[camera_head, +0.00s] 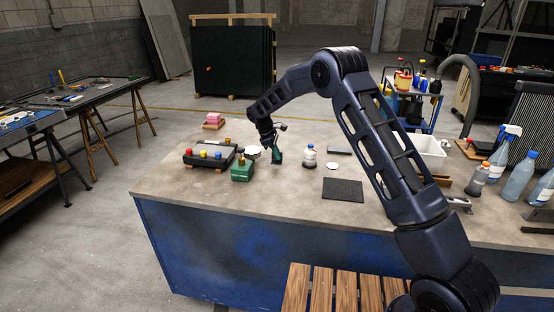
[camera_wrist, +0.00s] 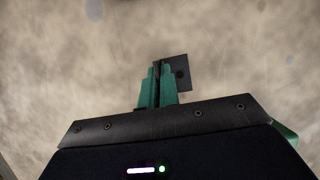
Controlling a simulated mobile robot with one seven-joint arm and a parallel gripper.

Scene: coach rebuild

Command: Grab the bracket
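The bracket (camera_wrist: 181,72) is a small dark plate with a round hole, showing in the wrist view just beyond and to the right of my fingertips. My gripper (camera_wrist: 158,72) has green fingers close together, with a thin dark part of the bracket between them. It looks shut on the bracket. In the head view my gripper (camera_head: 277,158) points down low over the table, right of the green box. The bracket cannot be made out clearly there, and I cannot tell whether it touches the tabletop.
On the table (camera_head: 240,215), a green box (camera_head: 242,172) and a black tray (camera_head: 209,155) with coloured knobs stand left of my gripper. A white-capped bottle (camera_head: 310,157) and dark mat (camera_head: 343,190) are to the right. Spray bottles (camera_head: 505,150) stand far right. The front left is clear.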

